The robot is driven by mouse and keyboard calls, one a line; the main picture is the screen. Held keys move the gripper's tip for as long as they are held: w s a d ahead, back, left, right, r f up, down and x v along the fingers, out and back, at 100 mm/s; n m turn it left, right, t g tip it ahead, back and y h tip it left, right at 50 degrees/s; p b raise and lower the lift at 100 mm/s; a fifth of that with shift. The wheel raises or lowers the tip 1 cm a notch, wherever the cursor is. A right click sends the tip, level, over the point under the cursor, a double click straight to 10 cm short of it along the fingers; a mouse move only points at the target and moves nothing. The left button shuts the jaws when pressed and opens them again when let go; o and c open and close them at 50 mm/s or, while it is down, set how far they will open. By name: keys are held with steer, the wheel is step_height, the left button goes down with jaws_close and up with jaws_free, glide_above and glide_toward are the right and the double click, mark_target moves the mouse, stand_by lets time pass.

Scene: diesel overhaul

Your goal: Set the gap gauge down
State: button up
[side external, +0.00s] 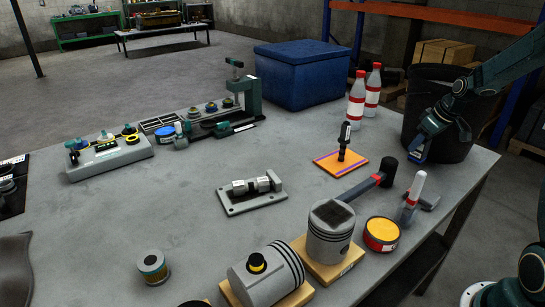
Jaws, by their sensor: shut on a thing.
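My gripper (427,132) is at the right, in front of the black bin and above the table's right end. It is shut on a small blue thing (418,151), which looks like the gap gauge and points downward. Its details are too small to make out. It appears clear of the table top, though its exact height is hard to tell. An orange pad with purple stripes (325,166) lies on the table to the left of my gripper. A black upright tool (344,143) stands on the pad.
Two white-and-red bottles (357,100), a black bin (448,82) and a blue crate (300,75) stand behind. A hammer (388,170), a red-and-yellow tin (382,234) and pistons (330,232) are in front. The grey table (200,205) is clear around the metal fixture (252,194).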

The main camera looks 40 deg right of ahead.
mark_target(416, 153)
steer(key=shift+f, duration=2.1)
steer(key=o, duration=1.2)
steer(key=shift+f, duration=0.15)
steer(key=shift+o, duration=0.2)
steer(key=v, duration=1.2)
